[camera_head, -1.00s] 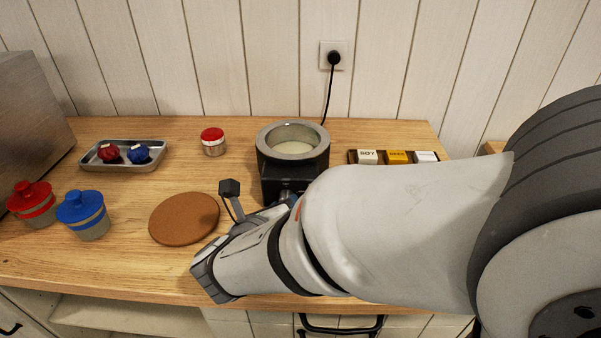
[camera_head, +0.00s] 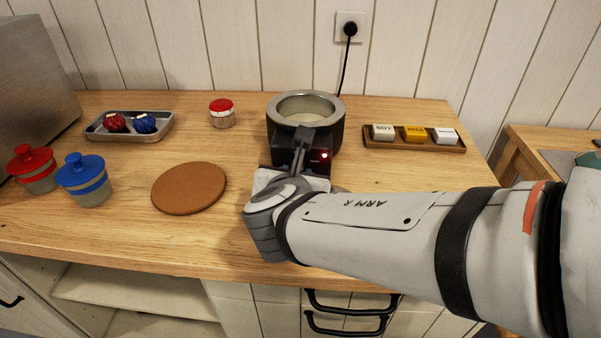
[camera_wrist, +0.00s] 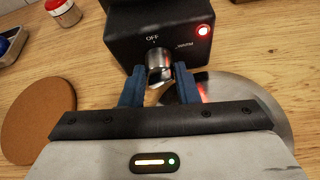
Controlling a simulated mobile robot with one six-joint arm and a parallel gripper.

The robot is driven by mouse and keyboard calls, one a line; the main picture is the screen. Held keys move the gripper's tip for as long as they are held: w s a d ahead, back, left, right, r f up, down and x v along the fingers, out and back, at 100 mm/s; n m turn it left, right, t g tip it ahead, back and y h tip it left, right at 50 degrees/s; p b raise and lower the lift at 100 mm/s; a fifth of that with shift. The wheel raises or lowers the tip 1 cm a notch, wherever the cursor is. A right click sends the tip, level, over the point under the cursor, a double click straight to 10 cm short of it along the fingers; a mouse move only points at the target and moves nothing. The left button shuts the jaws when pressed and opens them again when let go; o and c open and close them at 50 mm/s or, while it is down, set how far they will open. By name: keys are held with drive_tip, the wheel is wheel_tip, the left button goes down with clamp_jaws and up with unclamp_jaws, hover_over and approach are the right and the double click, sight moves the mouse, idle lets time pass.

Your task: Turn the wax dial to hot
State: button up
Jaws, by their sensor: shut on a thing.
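The wax pot (camera_head: 308,108) stands upright at the back of the counter, a dark heater with a steel rim and pale wax inside. Its front panel (camera_wrist: 130,28) shows in the wrist view, with a lit red lamp (camera_wrist: 203,30). My gripper (camera_wrist: 160,80) is shut on the dial, with a blue finger on either side. In the head view my wrist hides the dial.
A brown round mat (camera_head: 189,188) lies left of my wrist. A red-lidded jar (camera_head: 222,113) stands left of the pot. A wooden tray (camera_head: 414,145) holds labelled blocks at right. A metal disc (camera_wrist: 245,92) lies under my gripper. Blue (camera_head: 84,178) and red canisters (camera_head: 34,168) stand left.

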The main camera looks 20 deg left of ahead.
idle(0.4)
drive_tip(key=o, duration=1)
drive_tip(key=shift+c, duration=0.2)
drive_tip(key=p+v, duration=0.1)
drive_tip(key=v, duration=0.6)
drive_tip(key=shift+w+r+p, duration=0.1)
drive_tip(key=shift+p, duration=0.25)
drive_tip(key=shift+s+d+r, duration=0.1)
drive_tip(key=shift+s+r, duration=0.05)
drive_tip(key=shift+s, duration=0.3)
